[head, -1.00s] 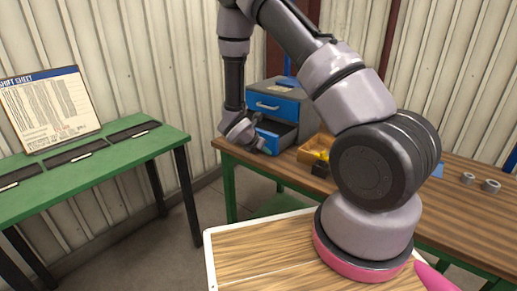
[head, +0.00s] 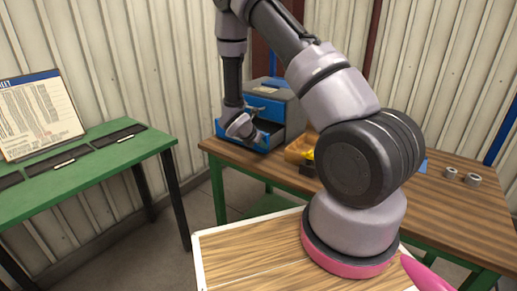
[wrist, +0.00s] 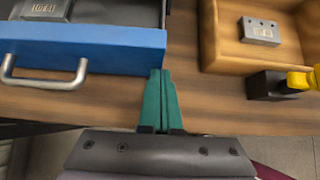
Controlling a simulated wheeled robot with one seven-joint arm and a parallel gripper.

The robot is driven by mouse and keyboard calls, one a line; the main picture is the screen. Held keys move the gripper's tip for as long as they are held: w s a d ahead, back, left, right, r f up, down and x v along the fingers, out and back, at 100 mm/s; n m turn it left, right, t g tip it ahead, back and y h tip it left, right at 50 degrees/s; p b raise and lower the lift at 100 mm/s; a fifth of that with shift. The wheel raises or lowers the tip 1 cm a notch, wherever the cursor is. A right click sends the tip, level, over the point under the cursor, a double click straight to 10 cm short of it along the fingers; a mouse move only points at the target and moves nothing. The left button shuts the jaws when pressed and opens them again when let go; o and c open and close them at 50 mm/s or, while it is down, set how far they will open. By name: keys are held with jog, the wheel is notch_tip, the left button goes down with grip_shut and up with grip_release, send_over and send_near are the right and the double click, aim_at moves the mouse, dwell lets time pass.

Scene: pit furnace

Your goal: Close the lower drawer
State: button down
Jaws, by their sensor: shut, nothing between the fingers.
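The blue drawer unit with a grey body (head: 285,97) stands on the brown workbench, at the back. Its upper drawer (head: 263,107) has a blue front. The lower drawer (head: 266,141) is pulled out below it, partly hidden by my gripper (head: 243,136). In the wrist view an open drawer's blue front (wrist: 100,45) is at upper left, with a metal handle (wrist: 45,82). A grey labelled block (wrist: 42,9) lies inside it. My gripper's green fingers (wrist: 161,98) are together and empty, near the right end of that front; contact is unclear.
A wooden tray (wrist: 215,55) holding a grey block (wrist: 260,31) lies right of the drawer. A black and yellow object (wrist: 275,85) is beside it. Two metal rings (head: 462,176) lie on the bench's right. A green table (head: 100,165) stands at left.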

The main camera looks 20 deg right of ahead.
aim_at(280, 131)
jog(key=w+d, duration=0.2)
jog(key=d, duration=0.1)
jog(key=w+d, duration=0.2)
jog(key=d, duration=0.1)
jog(key=w+d, duration=0.3)
jog(key=d, duration=0.1)
jog(key=shift+w, duration=0.1)
jog(key=shift+w+d+r, duration=0.1)
jog(key=shift+w+d, duration=0.1)
jog(key=shift+d, duration=0.05)
jog(key=shift+d+r, duration=0.1)
jog(key=shift+d, duration=0.05)
